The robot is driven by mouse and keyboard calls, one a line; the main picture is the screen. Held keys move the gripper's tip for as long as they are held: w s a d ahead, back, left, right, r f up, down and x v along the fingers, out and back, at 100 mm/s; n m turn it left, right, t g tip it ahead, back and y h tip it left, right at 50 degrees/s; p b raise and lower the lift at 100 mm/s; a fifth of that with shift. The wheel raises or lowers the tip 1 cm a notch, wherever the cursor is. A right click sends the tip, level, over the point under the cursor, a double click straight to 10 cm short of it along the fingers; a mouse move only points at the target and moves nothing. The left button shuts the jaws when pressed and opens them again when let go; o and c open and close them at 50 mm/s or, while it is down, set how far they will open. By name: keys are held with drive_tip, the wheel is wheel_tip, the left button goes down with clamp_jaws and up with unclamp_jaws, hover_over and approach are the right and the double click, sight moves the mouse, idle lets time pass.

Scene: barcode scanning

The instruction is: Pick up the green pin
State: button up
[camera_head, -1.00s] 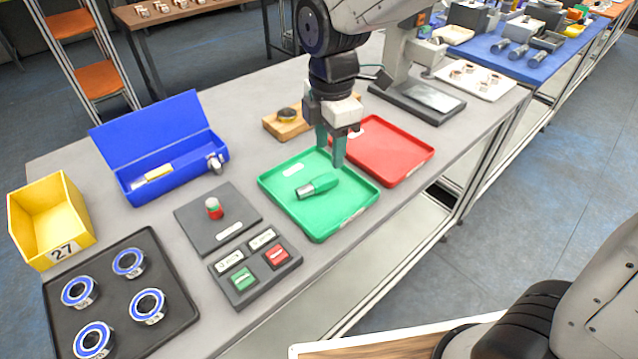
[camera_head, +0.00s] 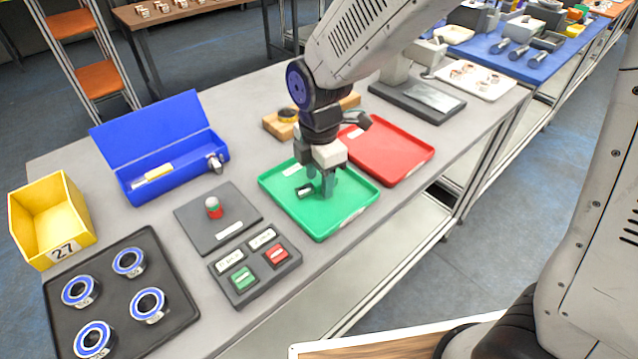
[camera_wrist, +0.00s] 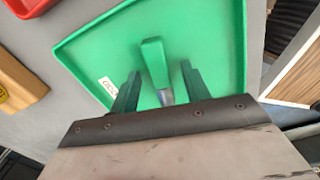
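The green pin, with a green handle and a metal end, lies in the green tray (camera_head: 343,220). In the wrist view the pin (camera_wrist: 155,62) lies between my two open fingers, with a gap on each side. In the head view my gripper (camera_head: 318,186) is low over the tray and hides most of the pin; only its metal end (camera_head: 304,190) shows at the left. My gripper also shows in the wrist view (camera_wrist: 158,85), with the pin's lower metal end partly visible between the fingers.
A red tray (camera_head: 392,151) lies right of the green tray. A wooden block (camera_head: 283,127) with a dark ring is behind. A button box (camera_head: 256,268), a grey plate (camera_head: 232,205), a blue case (camera_head: 165,150) and a black bearing tray (camera_head: 118,310) stand to the left.

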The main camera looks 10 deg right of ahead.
clamp_jaws()
